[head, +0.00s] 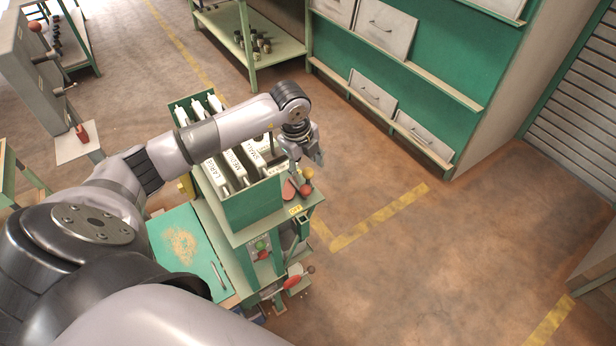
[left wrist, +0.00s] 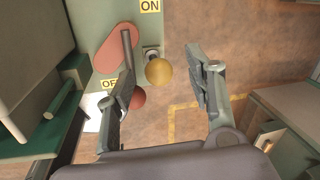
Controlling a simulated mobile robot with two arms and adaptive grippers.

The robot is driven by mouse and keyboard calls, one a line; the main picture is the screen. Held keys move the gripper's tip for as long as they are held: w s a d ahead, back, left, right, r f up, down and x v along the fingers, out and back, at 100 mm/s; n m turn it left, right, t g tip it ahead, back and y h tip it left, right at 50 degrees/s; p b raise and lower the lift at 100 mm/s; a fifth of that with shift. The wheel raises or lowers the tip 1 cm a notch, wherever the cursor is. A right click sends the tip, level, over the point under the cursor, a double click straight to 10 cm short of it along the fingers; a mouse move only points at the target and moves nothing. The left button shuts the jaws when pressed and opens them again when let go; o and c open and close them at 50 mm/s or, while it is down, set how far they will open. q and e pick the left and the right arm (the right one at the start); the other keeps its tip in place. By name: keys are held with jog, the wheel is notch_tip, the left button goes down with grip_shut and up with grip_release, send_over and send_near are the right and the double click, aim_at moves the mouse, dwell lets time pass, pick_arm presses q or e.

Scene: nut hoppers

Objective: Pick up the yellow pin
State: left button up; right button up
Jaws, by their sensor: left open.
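The yellow pin shows as a round yellow knob (left wrist: 159,71) on a short metal stem in the left wrist view, at the edge of the green bench. In the head view the yellow knob (head: 307,173) sits just below my left gripper (head: 309,157). In the left wrist view my left gripper (left wrist: 160,63) is open and empty, with the knob between its fingers in the picture. I cannot tell whether a finger touches it. A red plate (left wrist: 117,46) with a rod and a red ball (left wrist: 138,98) is beside the pin, partly behind the left finger. My right gripper is out of view.
A green hopper (head: 252,208) with labelled white slides stands left of the pin. An ON label (left wrist: 149,6) and a partly hidden OFF label are close by. A green mat (head: 190,262) with a pen lies on the bench.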

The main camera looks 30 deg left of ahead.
pick_arm(q)
jog(key=shift+w+d+f+p, duration=0.1)
jog(key=shift+d+f+p, duration=0.1)
jog(key=shift+f, duration=0.65)
jog(key=shift+w+d+f+p, duration=0.1)
jog(key=shift+f+p, duration=0.05)
jog(key=shift+f, duration=0.65)
grip_shut()
